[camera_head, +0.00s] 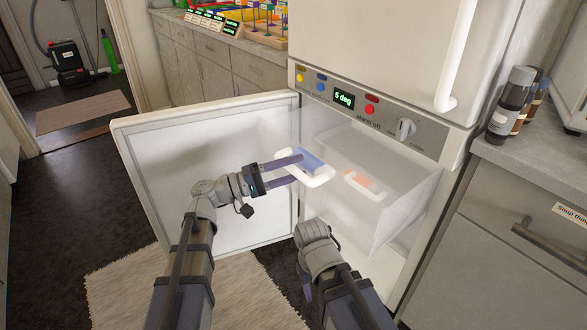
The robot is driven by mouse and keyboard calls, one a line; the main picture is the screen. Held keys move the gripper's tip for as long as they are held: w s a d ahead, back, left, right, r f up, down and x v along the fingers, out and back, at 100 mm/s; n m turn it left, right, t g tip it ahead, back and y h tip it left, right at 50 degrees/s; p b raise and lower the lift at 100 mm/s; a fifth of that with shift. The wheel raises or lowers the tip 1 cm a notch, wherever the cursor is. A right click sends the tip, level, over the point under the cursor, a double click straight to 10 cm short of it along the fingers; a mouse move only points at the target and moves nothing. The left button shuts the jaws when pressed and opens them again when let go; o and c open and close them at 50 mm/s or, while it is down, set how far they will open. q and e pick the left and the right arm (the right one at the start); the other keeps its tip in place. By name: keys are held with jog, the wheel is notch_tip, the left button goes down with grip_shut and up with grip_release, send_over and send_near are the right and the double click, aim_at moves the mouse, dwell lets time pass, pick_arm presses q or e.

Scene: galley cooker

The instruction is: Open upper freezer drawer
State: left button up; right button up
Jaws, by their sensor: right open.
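The freezer door (205,180) stands open to the left, below the control panel. The upper freezer drawer (395,205) is clear plastic, and I cannot tell how far out it is. A white handle (318,180) shows at its left side, with a blue item behind it. My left gripper (298,168) is at this handle, its two fingers apart with the handle's left part between them; I cannot tell if they touch it. My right gripper (307,288) is low in front of the freezer, apart from the drawer, its fingers mostly hidden by its wrist.
The control panel (370,109) reads "5 deg". A second white handle-like piece (364,187) with something orange shows through the plastic. Dark bottles (512,102) stand on the right counter (550,160). A woven rug (190,294) lies on the dark floor at left.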

pick_arm(q)
jog(key=b+v, duration=0.1)
jog(key=v, duration=0.6)
jog(key=shift+a, duration=0.4)
jog(key=shift+s+f, duration=0.1)
